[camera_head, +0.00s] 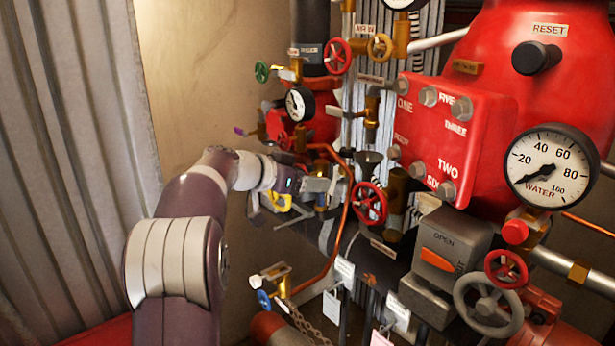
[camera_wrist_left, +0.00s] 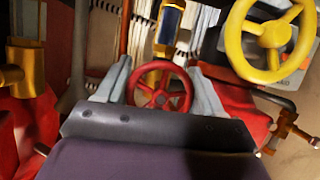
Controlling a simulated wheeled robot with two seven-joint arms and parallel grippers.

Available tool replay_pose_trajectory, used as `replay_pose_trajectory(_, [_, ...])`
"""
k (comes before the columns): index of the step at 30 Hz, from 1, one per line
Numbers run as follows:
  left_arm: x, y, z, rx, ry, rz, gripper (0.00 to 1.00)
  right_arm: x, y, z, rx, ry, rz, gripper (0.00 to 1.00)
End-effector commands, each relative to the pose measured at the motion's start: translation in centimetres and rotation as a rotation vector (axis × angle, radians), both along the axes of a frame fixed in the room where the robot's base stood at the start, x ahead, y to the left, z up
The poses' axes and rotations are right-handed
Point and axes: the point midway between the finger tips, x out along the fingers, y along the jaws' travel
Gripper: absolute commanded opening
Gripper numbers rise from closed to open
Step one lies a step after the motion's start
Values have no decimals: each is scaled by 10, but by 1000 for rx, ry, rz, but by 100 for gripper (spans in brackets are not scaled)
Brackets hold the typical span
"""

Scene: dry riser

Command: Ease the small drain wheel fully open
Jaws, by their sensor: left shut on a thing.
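A small red wheel (camera_wrist_left: 160,92) with spokes sits between the two fingers of my left gripper (camera_wrist_left: 162,85) in the left wrist view. The fingers are closed about its rim from both sides. In the head view my left gripper (camera_head: 338,184) reaches in from the left among the pipes, its fingertips beside a red wheel (camera_head: 369,203). I cannot tell for sure that this is the same wheel. No label on the held wheel can be read. My right gripper is not in view.
A yellow wheel (camera_wrist_left: 272,38) stands close at the upper right in the wrist view. A copper pipe (camera_head: 345,222) curves by the gripper. The red valve body (camera_head: 455,135), water gauge (camera_head: 548,168) and grey wheel (camera_head: 487,306) are to the right.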

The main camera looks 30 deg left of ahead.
Motion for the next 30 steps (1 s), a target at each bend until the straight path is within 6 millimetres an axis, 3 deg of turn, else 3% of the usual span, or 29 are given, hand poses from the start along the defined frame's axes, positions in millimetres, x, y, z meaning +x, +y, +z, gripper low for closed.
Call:
replay_pose_trajectory(2, [0,1,8,4,-14,4,37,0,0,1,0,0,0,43])
replay_pose_trajectory(3, [0,1,8,4,-16,4,74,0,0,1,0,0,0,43])
replay_pose_trajectory(4, [0,1,8,4,-15,4,75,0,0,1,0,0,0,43])
replay_pose_trajectory(17, [0,0,2,5,-6,2,75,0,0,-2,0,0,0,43])
replay_pose_trajectory(20, [0,0,-4,25,-16,1,75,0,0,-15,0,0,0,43])
replay_pose_trajectory(28, [0,0,-13,252,-111,0,75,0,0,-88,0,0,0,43])
replay_pose_trajectory(30, [0,0,7,419,-176,0,75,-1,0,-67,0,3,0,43])
